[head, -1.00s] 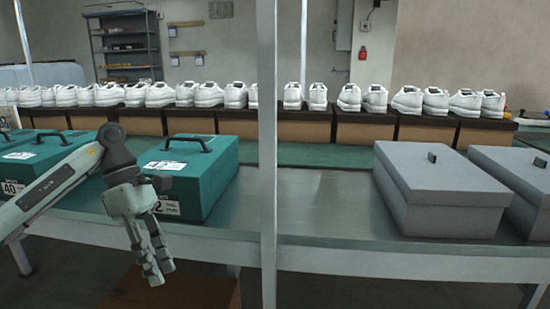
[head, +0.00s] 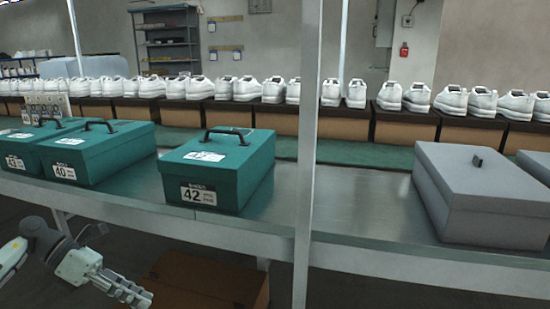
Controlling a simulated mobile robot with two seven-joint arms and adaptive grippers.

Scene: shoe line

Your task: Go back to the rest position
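My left gripper (head: 122,288) is at the lower left of the head view, below the front edge of the table (head: 340,208). It points down and to the right, with nothing seen in it. Its fingers lie close to each other, and the gap between them is hard to make out. It is apart from the teal box labelled 42 (head: 232,168), which stands closed on the table above and to the right of it. My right gripper is out of view.
More teal boxes, labelled 40 (head: 95,155) and 43 (head: 35,138), stand at the left. A grey box (head: 480,190) stands at the right. A metal post (head: 306,150) rises in front of the table. A brown carton (head: 205,283) is below. White shoes line the back.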

